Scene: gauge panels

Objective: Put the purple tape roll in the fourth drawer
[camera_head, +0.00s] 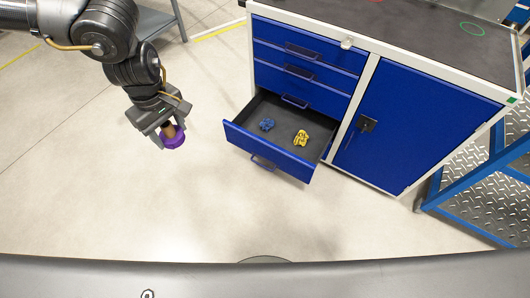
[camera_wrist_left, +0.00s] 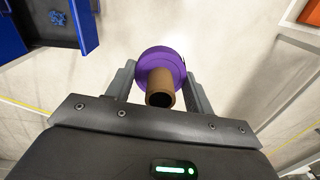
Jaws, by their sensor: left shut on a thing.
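The purple tape roll (camera_head: 173,137) hangs in my left gripper (camera_head: 160,134), which is shut on it above open floor, left of the cabinet. In the left wrist view the purple tape roll (camera_wrist_left: 162,62) shows a brown core between the fingers of the left gripper (camera_wrist_left: 155,85). The fourth drawer (camera_head: 262,150), lowest in the blue stack, is pulled out. It holds a small blue thing (camera_head: 267,124) and a small yellow thing (camera_head: 301,138). The drawer's corner (camera_wrist_left: 86,25) shows at the upper left of the wrist view. My right gripper is not in view.
The upper drawers (camera_head: 303,62) are shut. A blue cabinet door (camera_head: 410,125) is shut beside them. The dark worktop (camera_head: 420,35) lies above. A blue frame with metal plates (camera_head: 490,200) stands at the right. Floor between gripper and drawer is clear.

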